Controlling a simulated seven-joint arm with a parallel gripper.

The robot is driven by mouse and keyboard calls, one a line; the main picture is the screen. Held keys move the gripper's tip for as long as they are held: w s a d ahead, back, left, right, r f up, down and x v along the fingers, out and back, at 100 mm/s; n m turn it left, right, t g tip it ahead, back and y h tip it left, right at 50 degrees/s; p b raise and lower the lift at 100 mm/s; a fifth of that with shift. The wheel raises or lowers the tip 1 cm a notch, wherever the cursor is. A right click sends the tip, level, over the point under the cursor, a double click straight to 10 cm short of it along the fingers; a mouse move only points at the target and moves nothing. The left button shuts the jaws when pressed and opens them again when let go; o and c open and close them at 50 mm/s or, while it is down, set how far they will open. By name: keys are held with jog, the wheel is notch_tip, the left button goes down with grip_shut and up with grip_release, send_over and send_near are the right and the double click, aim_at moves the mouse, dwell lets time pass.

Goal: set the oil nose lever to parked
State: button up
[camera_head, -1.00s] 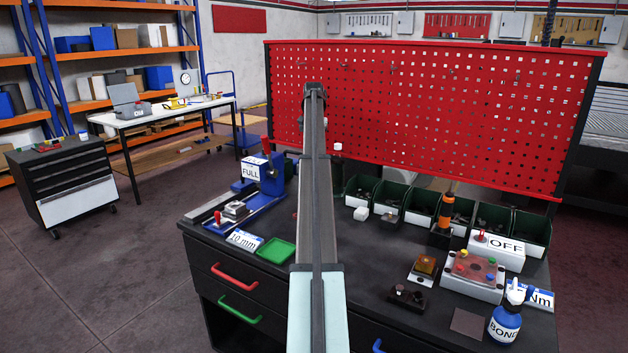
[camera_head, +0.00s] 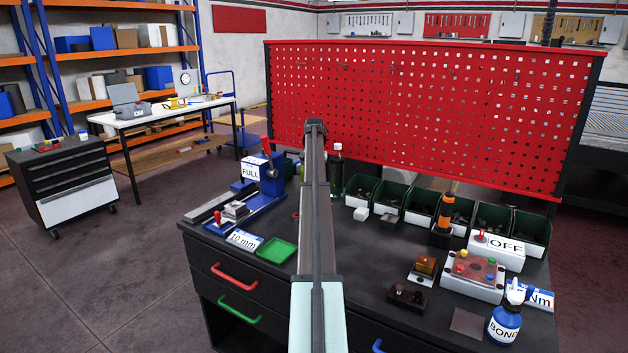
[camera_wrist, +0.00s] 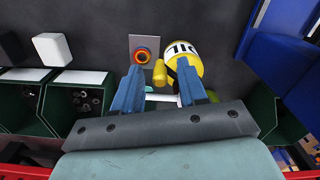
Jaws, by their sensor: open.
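In the wrist view, a yellow round container (camera_wrist: 184,58) with a partly hidden black-on-white label sits just beyond the right finger. A short yellow spout-like piece (camera_wrist: 160,73) projects from its left side; I cannot tell whether this is the oil nose lever. My gripper (camera_wrist: 158,69) is open, with its two blue fingers on either side of the yellow piece in the picture. Contact and the depth between them cannot be told. A pale bar shows behind, between the fingers. In the head view my arm hides the gripper and this container.
An orange-and-dark ring (camera_wrist: 142,54) on a grey plate lies beside the left fingertip. Green bins (camera_wrist: 68,103) and a white block (camera_wrist: 52,49) stand left; a blue fixture (camera_wrist: 285,65) stands right. A dark bottle (camera_head: 336,172) stands near my arm, before the red pegboard (camera_head: 420,110).

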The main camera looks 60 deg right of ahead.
jog(key=shift+f, duration=0.35)
jog(key=shift+s, duration=0.1)
grip_shut()
dwell(0.5)
